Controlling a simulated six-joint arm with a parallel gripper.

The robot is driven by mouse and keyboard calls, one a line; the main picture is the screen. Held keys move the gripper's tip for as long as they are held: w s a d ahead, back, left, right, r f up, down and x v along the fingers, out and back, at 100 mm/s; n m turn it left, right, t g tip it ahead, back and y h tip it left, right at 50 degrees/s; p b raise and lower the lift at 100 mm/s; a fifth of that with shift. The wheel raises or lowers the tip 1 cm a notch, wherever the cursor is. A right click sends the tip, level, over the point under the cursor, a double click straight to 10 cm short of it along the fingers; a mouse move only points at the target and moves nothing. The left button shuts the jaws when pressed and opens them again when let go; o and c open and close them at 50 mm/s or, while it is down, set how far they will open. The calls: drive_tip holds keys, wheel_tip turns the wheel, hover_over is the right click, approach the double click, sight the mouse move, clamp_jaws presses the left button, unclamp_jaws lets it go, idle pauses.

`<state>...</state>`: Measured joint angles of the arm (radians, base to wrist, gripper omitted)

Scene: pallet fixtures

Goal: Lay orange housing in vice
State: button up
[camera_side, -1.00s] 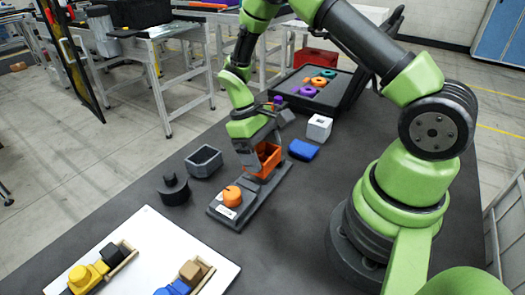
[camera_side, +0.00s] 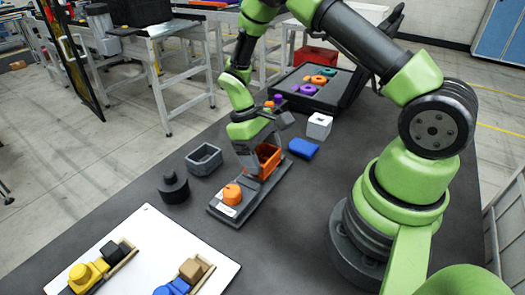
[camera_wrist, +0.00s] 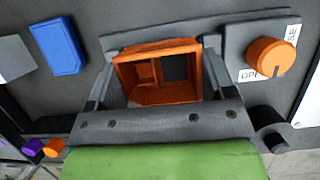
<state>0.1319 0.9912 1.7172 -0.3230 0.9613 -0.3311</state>
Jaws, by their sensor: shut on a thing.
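The orange housing (camera_side: 268,158) is an open-topped box. It is at the far end of the grey vice (camera_side: 228,213), which has an orange knob (camera_side: 232,194) and a white label at its near end. My gripper (camera_side: 258,156) is shut on the housing. In the wrist view the housing (camera_wrist: 122,75) sits between the two fingers of my gripper (camera_wrist: 157,78), its open side facing the camera. The knob (camera_wrist: 270,57) is to the right there. The housing's underside is hidden, so I cannot tell whether it rests fully in the vice.
A grey open box (camera_side: 203,167) and a black round part (camera_side: 173,190) stand left of the vice. A blue block (camera_side: 303,148) and a white block (camera_side: 319,126) are to its right. A dark tray (camera_side: 338,97) with rings lies behind. A white board (camera_side: 150,225) is in front.

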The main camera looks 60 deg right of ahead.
drive_tip(key=shift+f, duration=0.6)
drive_tip(key=o, duration=0.9)
drive_tip(key=shift+r, duration=4.55)
